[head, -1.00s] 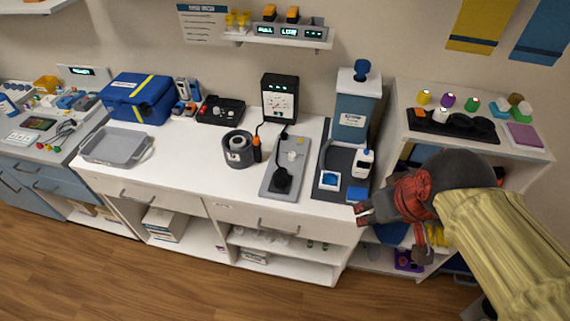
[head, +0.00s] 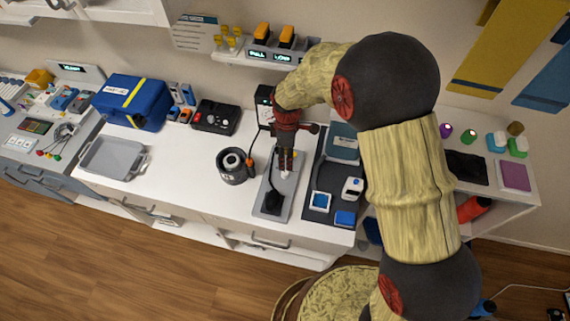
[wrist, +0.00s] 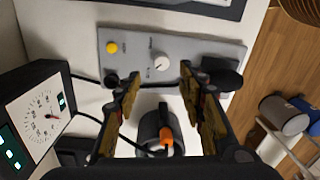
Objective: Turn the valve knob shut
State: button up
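A white round knob (wrist: 160,62) with small dark lettering beside it sits on a grey panel (wrist: 200,46) in the wrist view. The panel also shows in the head view (head: 263,193) on the white counter. A yellow button (wrist: 112,47) sits left of the knob. My gripper (wrist: 160,78) is open in the wrist view, with its two fingers apart. The knob shows beyond the tips, between them in the picture, and nothing is held. In the head view my gripper (head: 286,168) points down over the panel; I cannot tell whether it touches the knob.
A dark meter box (wrist: 38,115) with a cable stands beside the panel. A dark cup-like holder with an orange part (wrist: 165,137) is close by. A grey tray (head: 112,157) and blue case (head: 132,101) stand left. A dark mat with small items lies right of the panel.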

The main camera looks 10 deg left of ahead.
aim_at(285, 172)
jog(key=f, duration=0.8)
jog(key=shift+s+a+f, duration=0.2)
jog(key=shift+s+a, duration=0.05)
jog(key=shift+c, duration=1.1)
jog(key=c, duration=0.8)
grip_shut()
